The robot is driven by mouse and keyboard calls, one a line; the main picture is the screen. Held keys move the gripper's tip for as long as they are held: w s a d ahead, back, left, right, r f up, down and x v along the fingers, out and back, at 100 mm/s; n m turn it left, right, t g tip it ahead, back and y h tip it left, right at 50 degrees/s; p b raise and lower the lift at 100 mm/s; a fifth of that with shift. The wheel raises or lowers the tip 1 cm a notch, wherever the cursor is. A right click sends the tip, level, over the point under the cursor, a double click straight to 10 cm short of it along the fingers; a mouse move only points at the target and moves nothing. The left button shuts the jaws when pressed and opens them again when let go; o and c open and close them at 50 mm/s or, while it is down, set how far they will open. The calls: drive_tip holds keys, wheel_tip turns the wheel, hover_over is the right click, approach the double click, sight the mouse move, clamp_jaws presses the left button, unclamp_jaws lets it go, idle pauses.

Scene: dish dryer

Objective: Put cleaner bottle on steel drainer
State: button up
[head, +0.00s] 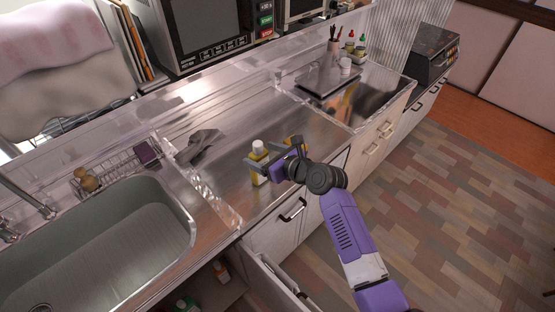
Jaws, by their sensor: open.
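A yellow bottle with a white cap (259,149), which looks like the cleaner bottle, stands upright on the steel counter near its front edge. My gripper (268,162) is open at the bottle, with a grey finger crossing its body. I cannot tell whether the fingers touch it. A wire rack (118,166) by the left sink holds a brown item and a purple sponge. A flat metal tray (322,80) lies over the right basin. I cannot tell for sure which of these is the steel drainer.
A second yellow item (295,140) shows just behind my gripper. The left sink (110,250) is empty. Several small bottles (350,45) stand behind the right basin (375,98).

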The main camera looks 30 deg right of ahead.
drive_tip(key=v, duration=0.9)
drive_tip(key=shift+s+r, duration=0.15)
drive_tip(key=shift+s, duration=0.2)
drive_tip(key=s+a+f+n+h, duration=0.1)
drive_tip(key=s+f+n, duration=0.1)
drive_tip(key=s+n, duration=0.35)
drive_tip(key=s+a+f+n+h, duration=0.1)
drive_tip(key=s+f+n+h, duration=0.15)
drive_tip(key=s, duration=0.65)
drive_tip(key=s+a+f+n, duration=0.1)
drive_tip(key=s+f+n, duration=0.25)
drive_tip(key=s, duration=0.35)
drive_tip(key=s+r+n+t, duration=0.1)
drive_tip(key=s+r+n, duration=0.6)
drive_tip(key=s+n, duration=0.3)
drive_tip(key=s+a+r+n+t, duration=0.1)
drive_tip(key=s+r+n, duration=0.6)
drive_tip(key=s+n, duration=0.3)
drive_tip(key=shift+r+n+h, duration=0.15)
drive_tip(key=shift+n+h, duration=0.2)
drive_tip(key=shift+n, duration=0.1)
drive_tip(key=shift+a, duration=0.1)
